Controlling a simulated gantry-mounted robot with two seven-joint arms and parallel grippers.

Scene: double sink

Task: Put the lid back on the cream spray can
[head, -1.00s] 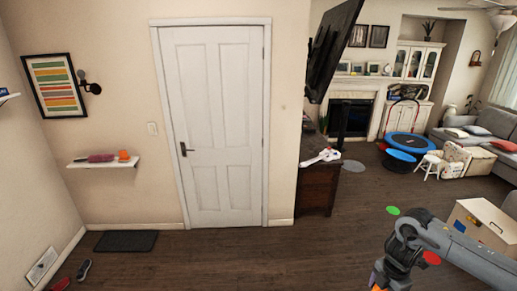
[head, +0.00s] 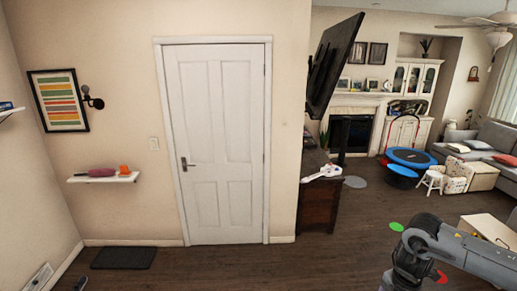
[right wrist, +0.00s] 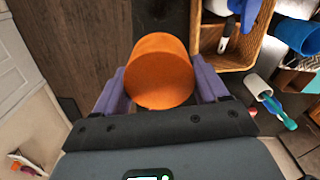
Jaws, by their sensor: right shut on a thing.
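In the right wrist view my right gripper (right wrist: 160,86) has its purple fingers shut on an orange cylinder (right wrist: 160,70), one finger on each side. The cylinder's round end faces the camera. I cannot tell for certain whether it is the lid. In the head view my right arm (head: 425,245) comes in from the right, and its gripper is below the picture's edge. I cannot make out the cream spray can in either view. My left gripper is not in view.
A wooden crate (right wrist: 235,50) with several items stands beyond the gripper's right finger. A white cup with a blue-green brush (right wrist: 275,105) is beside it. In the head view a wall shelf (head: 103,179) holds a pink and a small orange thing.

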